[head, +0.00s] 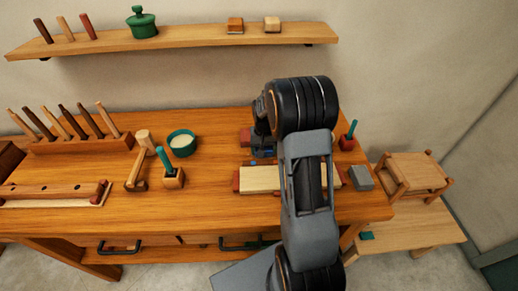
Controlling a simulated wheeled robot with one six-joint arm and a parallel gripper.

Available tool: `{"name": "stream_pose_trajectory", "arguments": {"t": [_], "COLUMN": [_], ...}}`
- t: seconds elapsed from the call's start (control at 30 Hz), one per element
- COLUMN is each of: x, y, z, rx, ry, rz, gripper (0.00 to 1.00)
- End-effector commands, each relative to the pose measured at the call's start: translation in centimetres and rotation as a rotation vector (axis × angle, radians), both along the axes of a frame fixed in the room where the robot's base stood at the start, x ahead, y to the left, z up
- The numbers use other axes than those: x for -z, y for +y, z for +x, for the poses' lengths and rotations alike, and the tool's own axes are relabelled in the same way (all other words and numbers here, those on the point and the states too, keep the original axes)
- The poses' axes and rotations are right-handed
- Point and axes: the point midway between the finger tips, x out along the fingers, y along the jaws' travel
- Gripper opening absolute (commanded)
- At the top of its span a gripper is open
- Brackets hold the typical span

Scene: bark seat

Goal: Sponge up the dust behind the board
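A pale board (258,179) lies on the workbench with dark red end pieces; my arm covers its right part. My gripper (263,152) is just behind the board, low over the bench. Its fingers are mostly hidden by my arm, so I cannot tell whether it is open or holds something. A red-brown piece (245,138) shows beside it on the left. No dust can be made out behind the board. No sponge is clearly recognisable; a grey block (362,178) lies right of the board, and a small teal piece (367,236) lies on the low bench.
The workbench (225,205) holds a mallet (142,150), a teal bowl (181,142), a wooden block with a teal-handled tool (172,178) and a rack of tools (85,145) at left. A small stool (412,172) stands right. A shelf (180,40) hangs above.

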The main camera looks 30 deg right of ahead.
Motion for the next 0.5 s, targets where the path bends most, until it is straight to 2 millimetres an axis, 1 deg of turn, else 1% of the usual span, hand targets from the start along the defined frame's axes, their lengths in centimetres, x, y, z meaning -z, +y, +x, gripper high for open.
{"name": "stream_pose_trajectory", "arguments": {"t": [0.23, 0.5], "x": [-0.1, -0.1], "y": [-1.6, -2.1], "z": [-0.6, -0.9], "rx": [0.002, -0.001], "ry": [0.0, -0.001], "rz": [0.0, 0.0], "gripper": [0.55, 0.55]}}
